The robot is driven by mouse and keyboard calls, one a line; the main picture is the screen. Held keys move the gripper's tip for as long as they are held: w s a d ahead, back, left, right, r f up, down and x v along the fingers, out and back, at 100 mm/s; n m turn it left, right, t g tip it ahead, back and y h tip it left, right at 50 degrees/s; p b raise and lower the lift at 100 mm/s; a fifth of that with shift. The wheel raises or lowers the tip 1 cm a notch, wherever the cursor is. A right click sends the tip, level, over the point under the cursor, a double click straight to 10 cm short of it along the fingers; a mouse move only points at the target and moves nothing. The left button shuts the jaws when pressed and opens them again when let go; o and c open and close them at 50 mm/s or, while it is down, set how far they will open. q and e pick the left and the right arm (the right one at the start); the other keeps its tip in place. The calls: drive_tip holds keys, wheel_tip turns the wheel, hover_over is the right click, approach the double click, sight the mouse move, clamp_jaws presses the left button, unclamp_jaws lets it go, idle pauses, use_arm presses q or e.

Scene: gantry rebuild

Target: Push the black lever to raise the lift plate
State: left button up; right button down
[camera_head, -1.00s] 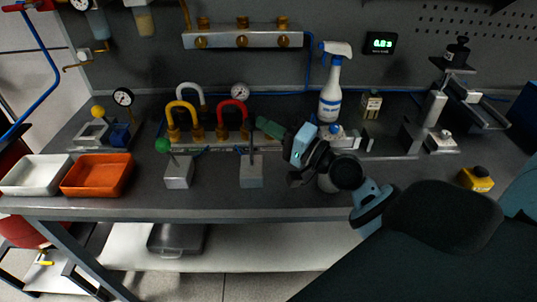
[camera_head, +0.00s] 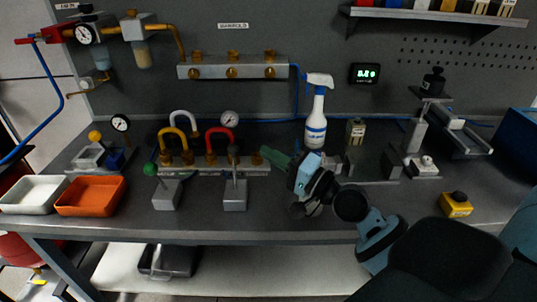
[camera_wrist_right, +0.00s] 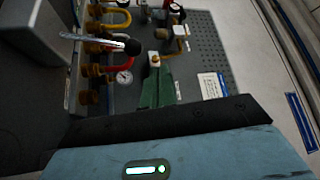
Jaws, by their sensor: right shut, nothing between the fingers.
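The black lever (camera_head: 233,154) is a thin rod with a dark knob, standing on a grey block (camera_head: 235,197) near the front middle of the bench. In the right wrist view its black knob (camera_wrist_right: 133,46) shows left of the fingers. My right gripper (camera_head: 268,154) has green fingers, is shut and empty, and points left toward the lever with a gap between them. The fingers also show in the right wrist view (camera_wrist_right: 157,85). A raised dark plate (camera_head: 429,95) with a black weight (camera_head: 433,80) stands at the right; it seems to be the lift plate. My left gripper is not in view.
A green-knobbed lever (camera_head: 150,169) stands left of the black one. Behind are coloured hoses on a brass manifold (camera_head: 215,168). A spray bottle (camera_head: 316,115) stands behind my right gripper. An orange tray (camera_head: 92,196) is at left, a yellow button box (camera_head: 456,204) at right.

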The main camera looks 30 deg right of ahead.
drive_tip(key=s+d+r+b, duration=0.1)
drive_tip(key=s+d, duration=0.1)
drive_tip(key=s, duration=0.5)
drive_tip(key=shift+d+r, duration=0.2)
drive_tip(key=shift+d, duration=0.15)
